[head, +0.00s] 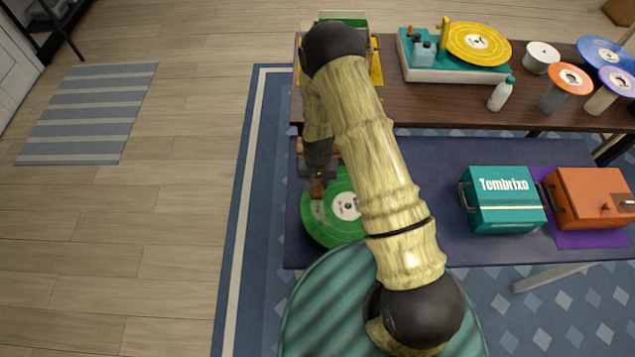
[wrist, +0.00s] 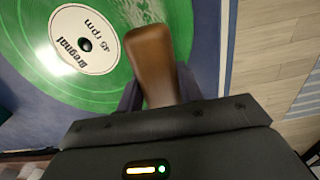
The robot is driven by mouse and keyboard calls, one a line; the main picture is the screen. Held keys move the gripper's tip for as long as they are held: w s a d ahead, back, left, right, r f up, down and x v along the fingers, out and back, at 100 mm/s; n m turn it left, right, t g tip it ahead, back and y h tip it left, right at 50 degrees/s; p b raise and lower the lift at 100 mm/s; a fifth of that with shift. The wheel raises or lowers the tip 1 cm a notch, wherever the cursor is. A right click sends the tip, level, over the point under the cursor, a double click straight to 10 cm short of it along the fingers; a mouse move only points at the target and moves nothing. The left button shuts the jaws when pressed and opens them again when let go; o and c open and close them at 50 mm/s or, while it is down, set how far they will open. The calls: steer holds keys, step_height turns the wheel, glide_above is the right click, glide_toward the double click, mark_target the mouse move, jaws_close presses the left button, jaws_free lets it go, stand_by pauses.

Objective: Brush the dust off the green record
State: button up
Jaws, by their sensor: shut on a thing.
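The green record (head: 331,222) lies flat on the dark blue table, partly hidden by my arm in the head view. In the wrist view the green record (wrist: 142,20) has a white label reading "45 rpm", and pale specks of dust show on it near the upper edge and beside the label. My gripper (head: 317,185) is over the record's left part. It is shut on a brown wooden handle (wrist: 150,55), which looks like the brush's handle. The bristles are hidden, so I cannot tell whether they touch the record.
The dark blue table (head: 415,175) is clear right of my arm up to a teal "Tombrixo" case (head: 503,205) and an orange case (head: 590,198). Behind, a brown table (head: 430,105) holds a turntable with a yellow record (head: 478,43), a white bottle (head: 500,95) and several records on stands.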

steer(key=shift+w+r+p, duration=0.2)
steer(key=shift+r+p, duration=0.3)
steer(key=shift+r, duration=0.4)
steer(key=shift+s+r+p, duration=0.1)
steer(key=shift+r+p, duration=0.85)
steer(key=shift+r, duration=0.6)
steer(key=w+d+r+n, duration=0.1)
steer(key=d+r, duration=0.3)
steer(key=d, duration=0.7)
steer(key=shift+w+d, duration=0.3)
steer(key=shift+w, duration=0.05)
